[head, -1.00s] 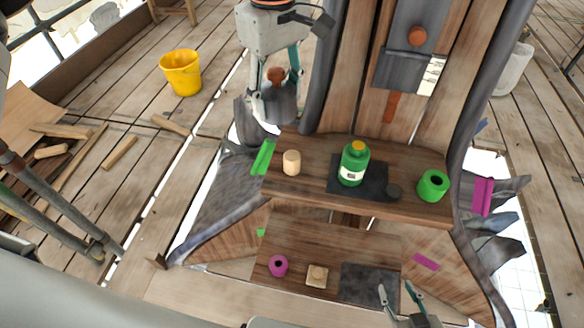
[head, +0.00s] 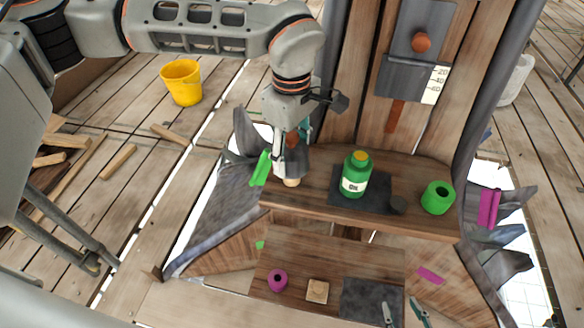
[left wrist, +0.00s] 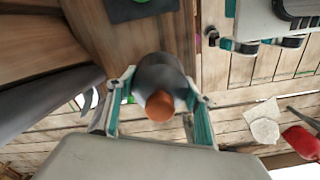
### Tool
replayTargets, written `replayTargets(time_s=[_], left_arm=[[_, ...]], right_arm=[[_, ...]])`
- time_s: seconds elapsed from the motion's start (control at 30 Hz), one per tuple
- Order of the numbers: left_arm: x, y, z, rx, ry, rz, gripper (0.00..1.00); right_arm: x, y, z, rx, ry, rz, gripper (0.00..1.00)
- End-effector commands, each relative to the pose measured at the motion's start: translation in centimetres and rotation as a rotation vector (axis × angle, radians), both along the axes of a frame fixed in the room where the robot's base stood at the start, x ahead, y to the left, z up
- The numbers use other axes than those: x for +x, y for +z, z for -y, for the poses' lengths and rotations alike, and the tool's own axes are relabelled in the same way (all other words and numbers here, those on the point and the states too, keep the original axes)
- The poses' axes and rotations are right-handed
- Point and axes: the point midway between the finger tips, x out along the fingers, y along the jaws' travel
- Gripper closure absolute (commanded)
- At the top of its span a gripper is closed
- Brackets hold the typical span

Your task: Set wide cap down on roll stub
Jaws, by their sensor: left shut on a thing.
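The wide cap is a dark grey round piece with an orange-brown knob, seen in the left wrist view (left wrist: 157,73) and in the head view (head: 297,160). My left gripper (head: 290,158) is shut on it, with one finger on each side of the cap in the left wrist view (left wrist: 158,108). The roll stub (head: 291,182), a pale wooden cylinder, stands on the upper shelf directly below the cap. Its top is hidden by the cap, and I cannot tell if they touch. My right gripper (head: 405,313) is open and empty at the bottom edge of the head view.
On the upper shelf (head: 310,200), a green oil bottle (head: 355,175) stands on a dark mat right of the stub, with a green roll (head: 437,197) further right. The lower shelf holds a magenta roll (head: 277,280) and a square wooden piece (head: 317,291).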

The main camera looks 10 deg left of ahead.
Motion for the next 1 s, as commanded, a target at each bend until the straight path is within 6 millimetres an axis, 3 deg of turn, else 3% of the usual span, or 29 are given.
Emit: replayTargets(time_s=[0.23,0.5,0.9,0.93,1.0], left_arm=[[0.1,-1.4,0.0,-0.001,-0.002,0.003,0.84],[0.0,-4.9,0.0,-0.002,-0.001,0.001,0.84],[0.1,-5.2,0.0,0.0,-0.001,0.003,0.84],[0.0,-5.3,0.0,0.0,-0.001,0.002,0.44],[0.0,-5.2,0.0,0.0,-0.001,0.002,0.32]], right_arm=[[-0.1,-0.3,0.1,-0.002,-0.001,-0.003,0.6],[-0.3,-1.0,0.2,-0.008,-0.002,-0.013,0.6],[-0.1,-0.7,0.3,-0.008,-0.002,-0.007,0.6],[0.0,-0.7,0.3,-0.008,-0.002,-0.007,0.6],[0.0,-0.7,0.3,-0.008,-0.002,-0.006,0.6]])
